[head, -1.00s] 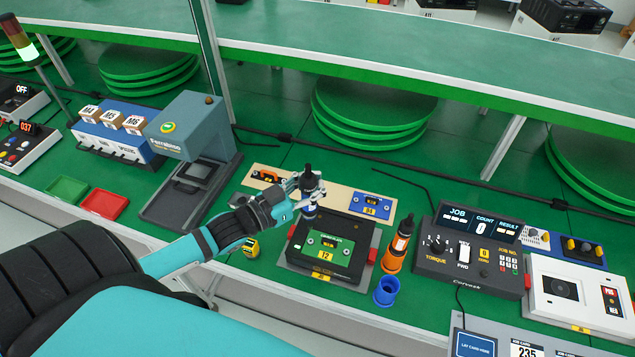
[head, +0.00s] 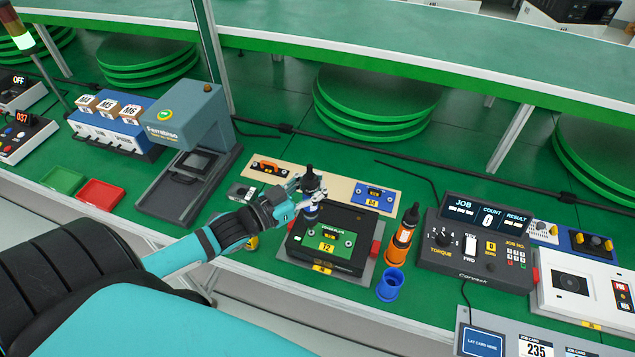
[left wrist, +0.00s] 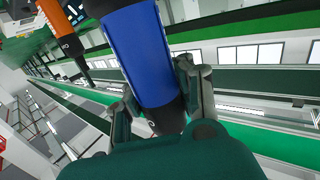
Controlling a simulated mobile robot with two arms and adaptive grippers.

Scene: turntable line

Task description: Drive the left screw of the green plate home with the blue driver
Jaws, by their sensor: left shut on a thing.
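The green plate (head: 329,236) lies in a black fixture (head: 352,269) in the head view, with a yellow label marked 12. A small pale spot at its left end looks like the left screw (head: 311,233). My left gripper (head: 312,194) is shut around the blue driver (head: 311,211), which stands roughly upright at the fixture's far left corner. In the left wrist view the driver's blue body (left wrist: 139,52) passes between the fingers. The driver's tip is hidden, so contact with a screw cannot be told. My right gripper is not in view.
An orange driver (head: 402,240) stands right of the fixture, behind an empty blue cup (head: 390,287). A torque controller (head: 475,250) sits further right. A beige board (head: 342,188) lies behind the fixture. A grey press (head: 189,135) and red tray (head: 100,193) are at left.

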